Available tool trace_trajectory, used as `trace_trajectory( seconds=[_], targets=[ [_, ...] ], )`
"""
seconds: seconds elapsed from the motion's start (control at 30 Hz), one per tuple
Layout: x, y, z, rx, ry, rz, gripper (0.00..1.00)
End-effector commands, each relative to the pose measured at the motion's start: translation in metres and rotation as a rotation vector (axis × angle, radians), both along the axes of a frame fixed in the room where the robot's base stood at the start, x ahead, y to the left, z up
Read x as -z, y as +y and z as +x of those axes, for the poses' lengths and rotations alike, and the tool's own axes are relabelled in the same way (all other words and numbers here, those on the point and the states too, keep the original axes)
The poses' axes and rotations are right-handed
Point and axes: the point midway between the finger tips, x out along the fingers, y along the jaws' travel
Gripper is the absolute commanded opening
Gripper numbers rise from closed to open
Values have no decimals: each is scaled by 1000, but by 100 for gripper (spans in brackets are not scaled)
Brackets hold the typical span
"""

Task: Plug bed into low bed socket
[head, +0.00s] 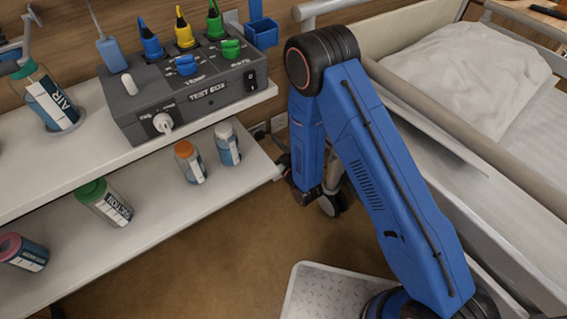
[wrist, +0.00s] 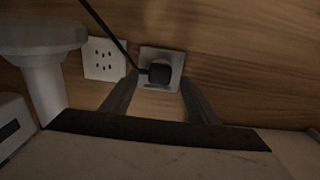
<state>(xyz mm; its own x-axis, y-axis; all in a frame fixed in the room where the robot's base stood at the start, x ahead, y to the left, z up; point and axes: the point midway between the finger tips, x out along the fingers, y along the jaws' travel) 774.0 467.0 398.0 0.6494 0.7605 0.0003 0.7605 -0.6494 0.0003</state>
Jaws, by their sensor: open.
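In the wrist view a black plug (wrist: 160,73) sits against a grey socket plate (wrist: 172,56) low on the wooden wall. It looks seated in it, though its pins are hidden. A dark cable (wrist: 105,27) runs from the plug up to the left. My gripper (wrist: 159,80) is open, with one finger on each side of the plug and visible gaps between. In the head view my gripper is small and dark beside the wall, mostly hidden by my arm. The bed (head: 440,115) stands at the right.
A white multi-hole outlet (wrist: 104,58) is left of the socket plate. A pale post-like object (wrist: 48,85) stands further left. Shelves (head: 215,200) with bottles and a grey test box (head: 190,95) are left of my arm.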

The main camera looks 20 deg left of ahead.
Motion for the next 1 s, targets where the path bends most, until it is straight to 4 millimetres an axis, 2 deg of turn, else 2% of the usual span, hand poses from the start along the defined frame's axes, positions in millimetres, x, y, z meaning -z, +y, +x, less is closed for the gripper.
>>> trace_trajectory(
  seconds=[0.3,0.6,0.8,1.0],
  targets=[
    [2,-50,-42,1,3,-2,54],
    [1,-91,-77,0,3,-3,54],
    [1,-105,-89,0,2,-2,54],
    [0,-108,-92,0,1,-2,54]
  ],
)
